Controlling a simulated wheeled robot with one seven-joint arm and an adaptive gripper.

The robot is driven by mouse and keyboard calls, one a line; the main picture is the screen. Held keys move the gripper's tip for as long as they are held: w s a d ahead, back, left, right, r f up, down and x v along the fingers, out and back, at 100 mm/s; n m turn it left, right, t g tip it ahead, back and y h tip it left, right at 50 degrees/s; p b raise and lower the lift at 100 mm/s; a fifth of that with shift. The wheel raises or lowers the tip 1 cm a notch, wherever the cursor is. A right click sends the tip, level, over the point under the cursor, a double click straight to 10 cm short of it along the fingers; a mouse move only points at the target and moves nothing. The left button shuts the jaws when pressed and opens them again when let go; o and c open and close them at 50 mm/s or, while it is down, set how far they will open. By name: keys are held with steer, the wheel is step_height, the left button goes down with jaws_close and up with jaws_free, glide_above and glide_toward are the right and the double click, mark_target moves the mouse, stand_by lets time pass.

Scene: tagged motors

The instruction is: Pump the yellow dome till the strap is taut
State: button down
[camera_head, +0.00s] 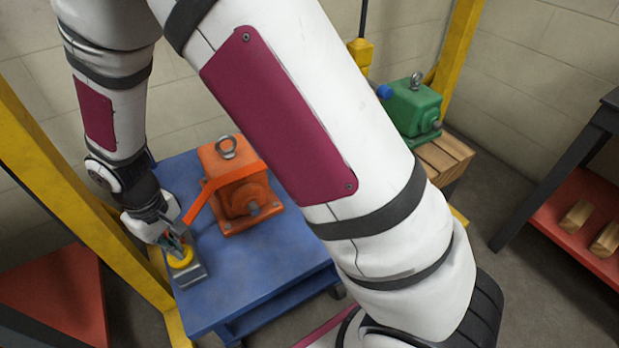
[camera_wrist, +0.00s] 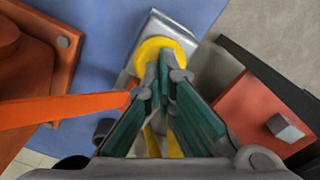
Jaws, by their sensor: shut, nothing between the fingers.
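The yellow dome (camera_head: 181,262) sits on a grey metal base (camera_head: 193,279) at the left edge of the blue cart. In the wrist view the dome (camera_wrist: 150,47) shows as a yellow round, partly covered by my fingers. My gripper (camera_head: 176,246) is shut and empty, its tips over the dome; I cannot tell whether they touch it. The orange strap (camera_head: 200,203) runs over the orange motor (camera_head: 235,185) down towards the base. Its visible stretch (camera_wrist: 60,110) looks fairly straight in the wrist view; its near end is hidden by my gripper.
The blue cart top (camera_head: 265,250) is clear in front of the motor. A yellow post (camera_head: 85,215) stands close left of the cart. A red surface (camera_head: 60,295) lies beyond it. A green motor (camera_head: 413,108) stands on wooden blocks at the back, partly behind my arm.

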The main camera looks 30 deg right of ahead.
steer(key=shift+r, duration=0.1)
steer(key=shift+r+p, duration=1.5)
steer(key=shift+r, duration=0.3)
step_height(320, 180, up, 7)
steer(key=p, duration=0.5)
